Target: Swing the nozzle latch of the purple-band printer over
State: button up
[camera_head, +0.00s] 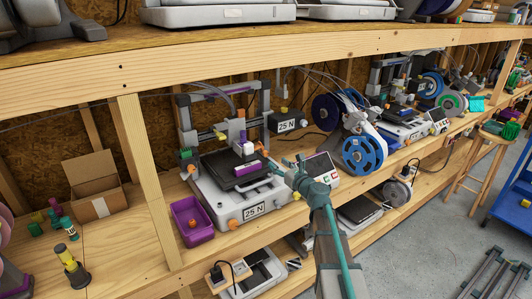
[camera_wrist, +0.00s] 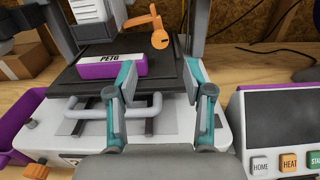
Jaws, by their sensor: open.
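The printer (camera_head: 228,190) has a purple strip along its top bar (camera_head: 208,93) and stands on the middle shelf. Its white print head (camera_head: 247,148) hangs over the dark bed (camera_head: 232,170). An orange lever (camera_wrist: 155,26), which looks like the nozzle latch, sticks out right of the print head in the wrist view. A purple block marked PETG (camera_wrist: 112,66) lies on the bed below the head. My gripper (camera_wrist: 160,82) is open and empty at the bed's front edge, below and in front of the lever. In the head view my gripper (camera_head: 283,166) is at the printer's right front.
A purple bin (camera_head: 190,234) stands left of the printer. A control panel with buttons (camera_wrist: 280,135) is close at right. Blue spools (camera_head: 361,153) stand further right. A grey bar handle (camera_wrist: 115,110) lies below the bed's front. An open cardboard box (camera_head: 95,187) sits at left.

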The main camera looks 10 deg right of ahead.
aim_at(267, 155)
jog(key=p+x, duration=0.2)
jog(key=x, duration=0.6)
jog(key=shift+w, duration=0.25)
jog(key=shift+w+a+p, duration=0.3)
jog(key=shift+w+p, duration=0.1)
jog(key=shift+w, duration=0.2)
grip_shut()
